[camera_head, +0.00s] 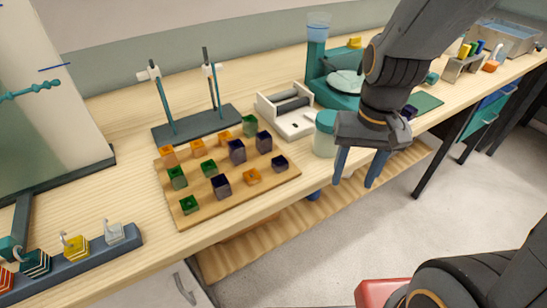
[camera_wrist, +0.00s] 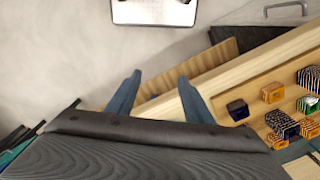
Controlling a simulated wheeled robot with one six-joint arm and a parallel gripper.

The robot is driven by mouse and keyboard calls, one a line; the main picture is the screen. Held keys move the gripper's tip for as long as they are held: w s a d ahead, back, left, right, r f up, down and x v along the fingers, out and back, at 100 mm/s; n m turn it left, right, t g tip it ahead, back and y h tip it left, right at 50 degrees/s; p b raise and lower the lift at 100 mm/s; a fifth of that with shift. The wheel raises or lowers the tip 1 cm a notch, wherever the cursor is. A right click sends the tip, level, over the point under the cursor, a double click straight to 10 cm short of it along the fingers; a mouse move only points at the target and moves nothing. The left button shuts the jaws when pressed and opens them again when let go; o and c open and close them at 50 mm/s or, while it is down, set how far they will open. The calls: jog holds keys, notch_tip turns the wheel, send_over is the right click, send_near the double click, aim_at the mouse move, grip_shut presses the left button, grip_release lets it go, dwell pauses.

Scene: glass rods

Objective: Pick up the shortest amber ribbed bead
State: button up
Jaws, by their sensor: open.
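Small square beads stand in rows on a wooden board (camera_head: 235,203) on the bench: amber, green and dark purple. One low amber bead (camera_head: 252,177) is in the front row; it also shows in the wrist view (camera_wrist: 272,92). Other amber beads are at the back left (camera_head: 167,152), back middle (camera_head: 196,146) and farther right (camera_head: 225,138). Ribbing is too small to tell in the head view; stripes show on some beads in the wrist view. My gripper (camera_head: 358,180) is open and empty, right of the board beyond the bench's front edge. Its fingers (camera_wrist: 160,78) point away from the beads.
A dark bead (camera_head: 280,163) stands at the board's right end, nearest my gripper. A jar with a teal lid (camera_head: 325,120) stands close beside my gripper. Behind the board are a rod stand (camera_head: 197,123) and a white tray (camera_head: 287,122). Open floor lies in front.

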jog(key=w+a+r+m+y+p, duration=0.1)
jog(key=w+a+r+m+p, duration=0.25)
jog(key=a, duration=0.35)
jog(key=m+g+y+p, duration=0.2)
jog(key=m+p, duration=0.2)
jog(key=m, duration=0.3)
send_near(251, 175)
jog(key=shift+a+f+y, duration=0.15)
jog(key=shift+a+f, duration=0.05)
jog(key=shift+f, duration=0.3)
jog(key=shift+a+f+y, duration=0.15)
jog(key=shift+a+f, duration=0.05)
jog(key=shift+f, duration=0.25)
jog(key=shift+s+d+p+x, duration=0.1)
jog(key=shift+d+p+x, duration=0.1)
jog(key=shift+x, duration=1.2)
jog(key=shift+s+d+p+x, duration=0.1)
jog(key=shift+p+x, duration=0.1)
jog(key=shift+x, duration=1.25)
jog(key=c, duration=1.1)
jog(key=shift+r+b, duration=0.5)
jog(key=shift+r, duration=4.5)
